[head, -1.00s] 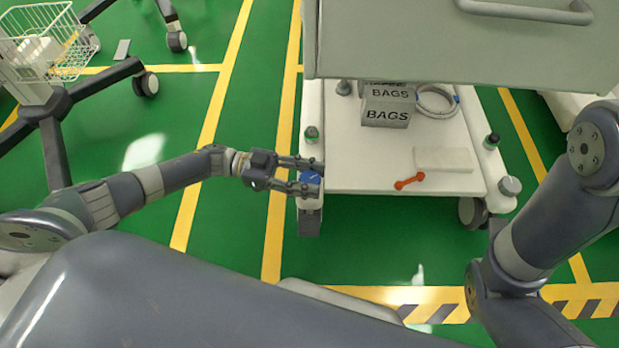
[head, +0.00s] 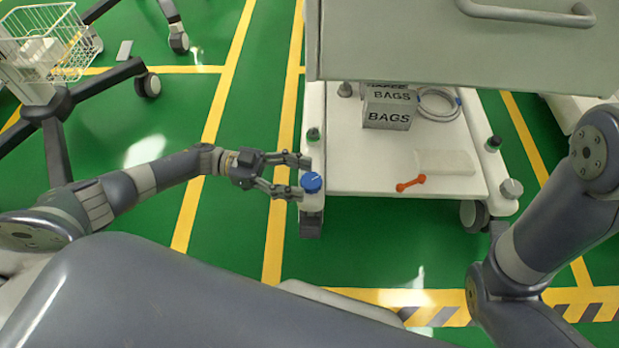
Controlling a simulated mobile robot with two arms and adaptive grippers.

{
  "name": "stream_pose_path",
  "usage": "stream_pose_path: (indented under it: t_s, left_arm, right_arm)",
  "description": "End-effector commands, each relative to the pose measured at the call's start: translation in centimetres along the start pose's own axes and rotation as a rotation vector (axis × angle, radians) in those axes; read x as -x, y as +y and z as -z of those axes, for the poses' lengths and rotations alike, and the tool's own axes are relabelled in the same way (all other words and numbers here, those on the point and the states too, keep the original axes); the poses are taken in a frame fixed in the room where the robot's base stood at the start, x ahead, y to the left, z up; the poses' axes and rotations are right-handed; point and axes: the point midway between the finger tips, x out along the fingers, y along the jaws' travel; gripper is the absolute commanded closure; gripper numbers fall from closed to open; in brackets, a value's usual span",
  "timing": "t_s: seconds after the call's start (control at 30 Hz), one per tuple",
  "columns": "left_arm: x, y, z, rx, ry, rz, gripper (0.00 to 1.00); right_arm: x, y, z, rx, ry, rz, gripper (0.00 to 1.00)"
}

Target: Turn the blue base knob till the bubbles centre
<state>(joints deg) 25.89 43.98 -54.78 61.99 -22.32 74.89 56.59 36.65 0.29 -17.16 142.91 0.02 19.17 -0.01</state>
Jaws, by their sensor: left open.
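The blue base knob (head: 311,182) sits on the near left corner of the cart's white base (head: 340,181). Its top bears a light mark. My left gripper (head: 306,176) is open just to the left of the knob, its fingers spread and pointing at it. The fingertips reach the left edge of the base; I cannot tell whether they touch the knob. A dark green-topped fitting (head: 313,134) stands on the base's left edge, and another (head: 492,144) on its right edge. I cannot make out any bubbles. My right gripper is out of view.
The cart's grey drawer body (head: 460,50) overhangs the base. Boxes marked BAGS (head: 388,116), a coiled tube (head: 437,104), a pale pad (head: 444,162) and an orange wrench (head: 411,183) lie on the base. A grey knob (head: 511,188) is at the near right corner.

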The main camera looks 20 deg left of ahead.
Motion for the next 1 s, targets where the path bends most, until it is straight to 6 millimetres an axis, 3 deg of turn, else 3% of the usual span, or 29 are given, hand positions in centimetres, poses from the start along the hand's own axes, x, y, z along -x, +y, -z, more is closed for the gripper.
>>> stream_pose_path:
  t_s: [0.2, 0.4, 1.0]
  left_arm:
    - [4.8, -0.1, -0.1, -0.001, -0.003, 0.003, 0.41]
    - [7.6, -0.1, -0.1, 0.000, -0.002, 0.001, 0.41]
    - [8.5, 0.0, 0.0, -0.001, 0.000, 0.000, 0.41]
  right_arm:
    - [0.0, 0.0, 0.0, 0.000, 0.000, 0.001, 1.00]
    - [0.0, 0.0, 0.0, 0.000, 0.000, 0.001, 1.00]
    - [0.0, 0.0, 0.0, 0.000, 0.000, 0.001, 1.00]
